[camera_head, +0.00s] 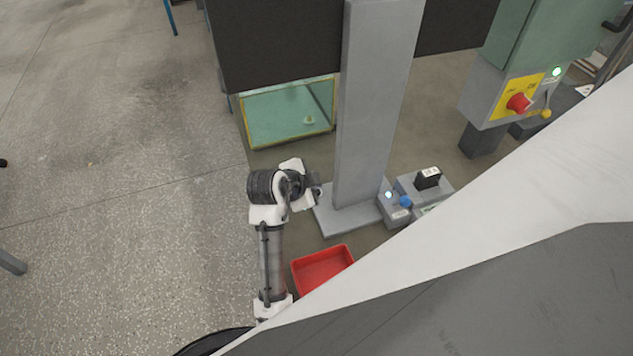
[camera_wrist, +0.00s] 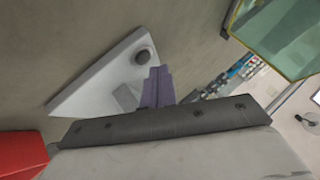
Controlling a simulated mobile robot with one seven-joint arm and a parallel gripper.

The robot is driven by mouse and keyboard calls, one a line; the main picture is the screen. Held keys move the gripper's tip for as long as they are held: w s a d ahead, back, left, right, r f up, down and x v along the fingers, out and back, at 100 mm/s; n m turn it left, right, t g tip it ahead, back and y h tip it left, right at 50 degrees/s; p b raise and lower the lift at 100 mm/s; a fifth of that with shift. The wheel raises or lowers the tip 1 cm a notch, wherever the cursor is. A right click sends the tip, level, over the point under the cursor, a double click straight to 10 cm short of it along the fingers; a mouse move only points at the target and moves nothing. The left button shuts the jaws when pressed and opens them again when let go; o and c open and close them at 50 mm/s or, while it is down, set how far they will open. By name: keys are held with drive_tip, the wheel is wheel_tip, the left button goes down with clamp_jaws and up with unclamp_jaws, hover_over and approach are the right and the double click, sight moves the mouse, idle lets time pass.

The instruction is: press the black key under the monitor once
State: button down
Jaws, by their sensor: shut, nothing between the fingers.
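My gripper (camera_head: 317,191) is at the lower left of the grey post (camera_head: 372,110), which rises in front of a large dark panel (camera_head: 275,45), probably the monitor. In the wrist view my gripper's fingers (camera_wrist: 160,72) are together with nothing between them. A round black knob (camera_wrist: 143,56), probably the black key, is on a pale grey surface (camera_wrist: 95,88) just up and left of the fingertips. A visible gap in the picture separates the fingertips from the knob; the depth between them is unclear. The knob cannot be made out in the head view.
A red tray (camera_head: 347,249) lies below the post's foot (camera_head: 328,221). A glass tank (camera_head: 263,142) stands behind my arm. To the right are a box with a blue button (camera_head: 405,201), a black block (camera_head: 428,178), and a cabinet with a red switch (camera_head: 518,102). Open floor lies left.

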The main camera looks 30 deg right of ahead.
drive_tip(key=shift+f, duration=0.15)
drive_tip(key=shift+f+b, duration=0.3)
drive_tip(key=shift+b, duration=0.05)
drive_tip(key=shift+f+b, duration=0.35)
drive_tip(key=shift+f, duration=0.05)
idle(0.8)
drive_tip(key=shift+r, duration=0.1)
drive_tip(key=shift+r+p, duration=0.6)
drive_tip(key=shift+r, duration=0.15)
wheel_tip(320, 180, up, 5)
drive_tip(key=p, duration=0.3)
drive_tip(key=shift+p, duration=0.4)
idle(0.6)
